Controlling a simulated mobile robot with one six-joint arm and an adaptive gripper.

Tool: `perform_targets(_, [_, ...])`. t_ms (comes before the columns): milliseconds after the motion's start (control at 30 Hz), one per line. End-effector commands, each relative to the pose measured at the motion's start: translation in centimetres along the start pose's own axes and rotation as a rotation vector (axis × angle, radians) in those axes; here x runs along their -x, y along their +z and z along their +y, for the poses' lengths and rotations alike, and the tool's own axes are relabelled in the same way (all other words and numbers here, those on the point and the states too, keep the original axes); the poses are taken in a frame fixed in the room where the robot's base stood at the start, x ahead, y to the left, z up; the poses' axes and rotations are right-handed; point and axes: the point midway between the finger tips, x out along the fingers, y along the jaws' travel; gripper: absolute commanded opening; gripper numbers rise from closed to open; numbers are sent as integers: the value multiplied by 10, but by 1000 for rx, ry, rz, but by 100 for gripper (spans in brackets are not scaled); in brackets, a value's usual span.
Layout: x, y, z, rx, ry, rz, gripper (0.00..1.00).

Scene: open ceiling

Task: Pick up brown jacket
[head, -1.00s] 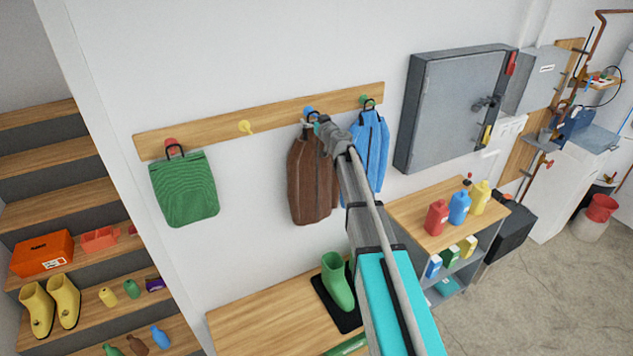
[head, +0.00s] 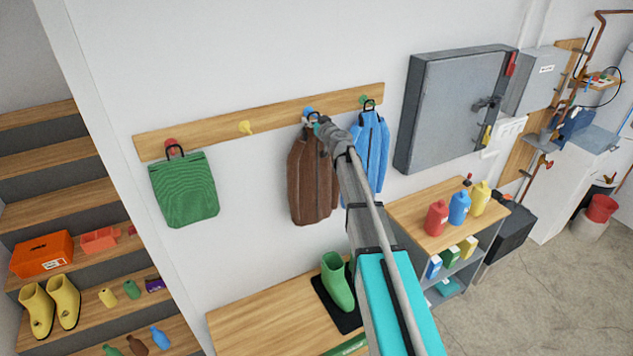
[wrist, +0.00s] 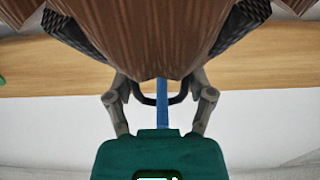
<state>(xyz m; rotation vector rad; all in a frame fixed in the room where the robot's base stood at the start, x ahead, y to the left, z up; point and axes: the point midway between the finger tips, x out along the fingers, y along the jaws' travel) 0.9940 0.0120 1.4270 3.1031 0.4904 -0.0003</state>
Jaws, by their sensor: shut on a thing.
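The brown jacket (head: 312,180) hangs on the wall below the blue peg (head: 308,112) of the wooden rack. It also fills the top of the wrist view (wrist: 150,35), where its dark loop and the blue peg show between my fingers. My gripper (head: 313,122) is at the top of the jacket and shut on it. The fingertips also show in the wrist view (wrist: 160,78), partly hidden by the jacket. I cannot tell whether the loop is clear of the peg.
The blue jacket (head: 371,150) hangs close to the right, beside my arm. A green bag (head: 184,190) hangs at the left of the rack (head: 210,130), with an empty yellow peg (head: 246,127) between. A bench (head: 260,318) with a green boot (head: 337,282) stands below.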

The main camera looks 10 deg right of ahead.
Motion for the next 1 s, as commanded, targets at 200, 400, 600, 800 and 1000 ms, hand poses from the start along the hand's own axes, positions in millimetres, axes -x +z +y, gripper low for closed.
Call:
perform_targets(200, [0, 0, 0, -1, 0, 0, 9])
perform_targets(400, [0, -2, 0, 0, 0, 0, 8])
perform_targets(600, [0, -7, 0, 0, 0, 0, 8])
perform_targets(800, [0, -14, 0, 0, 0, 0, 8])
perform_targets(1000, [12, -15, -1, 0, 0, 0, 8])
